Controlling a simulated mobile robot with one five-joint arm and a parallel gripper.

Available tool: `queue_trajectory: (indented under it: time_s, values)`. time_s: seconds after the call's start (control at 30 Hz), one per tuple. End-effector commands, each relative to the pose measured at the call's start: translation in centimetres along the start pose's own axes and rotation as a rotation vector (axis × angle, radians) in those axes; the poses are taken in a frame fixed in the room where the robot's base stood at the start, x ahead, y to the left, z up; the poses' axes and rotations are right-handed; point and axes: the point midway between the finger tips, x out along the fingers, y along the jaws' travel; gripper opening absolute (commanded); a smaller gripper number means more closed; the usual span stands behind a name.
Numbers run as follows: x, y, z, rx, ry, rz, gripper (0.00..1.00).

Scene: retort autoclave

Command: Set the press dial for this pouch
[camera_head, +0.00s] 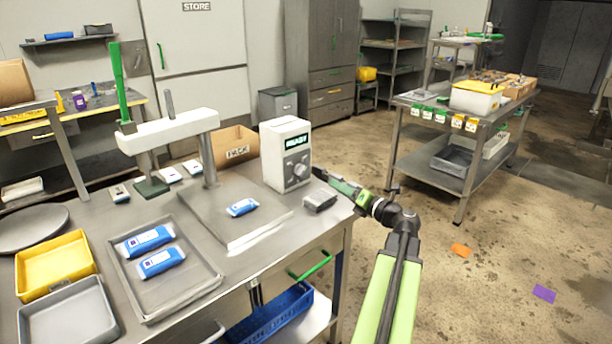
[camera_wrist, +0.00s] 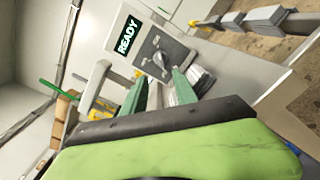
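The white control box (camera_head: 287,145) stands on the steel table and its green display reads READY. Its dial (camera_head: 300,170) is on the front face, below the display; it also shows in the wrist view as a grey knob (camera_wrist: 159,60). My gripper (camera_head: 320,174) is just in front of the box, to the right of the dial. In the wrist view my gripper (camera_wrist: 160,80) has its two green fingers apart, with the dial just beyond the gap. I see no contact. A blue pouch (camera_head: 242,207) lies on the press plate (camera_head: 222,222), left of the box.
The white press arm (camera_head: 165,130) with a green lever (camera_head: 119,82) stands at the back. Two more blue pouches (camera_head: 150,240) lie in a grey tray (camera_head: 190,285). A small grey block (camera_head: 320,201) sits near the table's right edge, below my gripper.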

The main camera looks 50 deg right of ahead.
Motion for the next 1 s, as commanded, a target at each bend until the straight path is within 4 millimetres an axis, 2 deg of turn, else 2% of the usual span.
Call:
queue_trajectory:
  time_s: [0.3, 0.53, 0.73, 1.0]
  values:
    - [8.2, -0.1, 0.1, -0.001, 0.003, 0.002, 0.35]
    - [13.2, -0.1, 0.0, -0.001, 0.002, 0.001, 0.35]
    - [15.3, -0.1, 0.0, -0.001, 0.001, 0.000, 0.35]
    - [15.4, 0.0, 0.0, -0.001, 0.000, -0.001, 0.35]
